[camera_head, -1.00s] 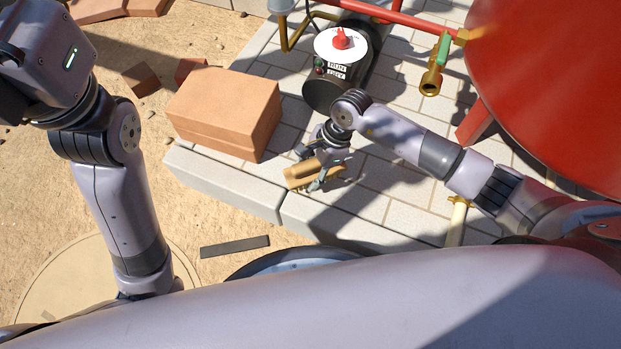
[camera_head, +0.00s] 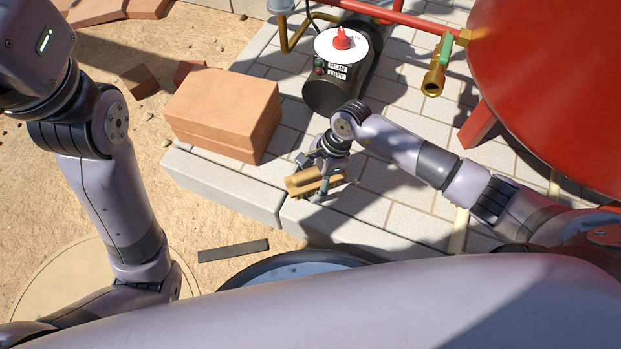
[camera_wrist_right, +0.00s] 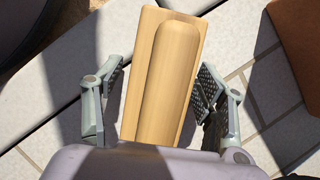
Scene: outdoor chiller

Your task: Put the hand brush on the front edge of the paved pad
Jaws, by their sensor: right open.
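The hand brush (camera_head: 300,183), with a light wooden back and rounded handle, lies at the front edge of the paved pad (camera_head: 345,228). My right gripper (camera_head: 318,178) is over it from above. In the right wrist view the brush (camera_wrist_right: 165,75) lies between the two fingers of the right gripper (camera_wrist_right: 160,100), with a visible gap on at least the right side; the fingers are spread. The brush's bristles are hidden. My left arm stands at the left of the head view; its gripper is not in view.
A black pump with a red knob (camera_head: 341,40) is behind, and a big red tank (camera_head: 560,80) is at right. A dark strip (camera_head: 233,251) lies on the sand in front.

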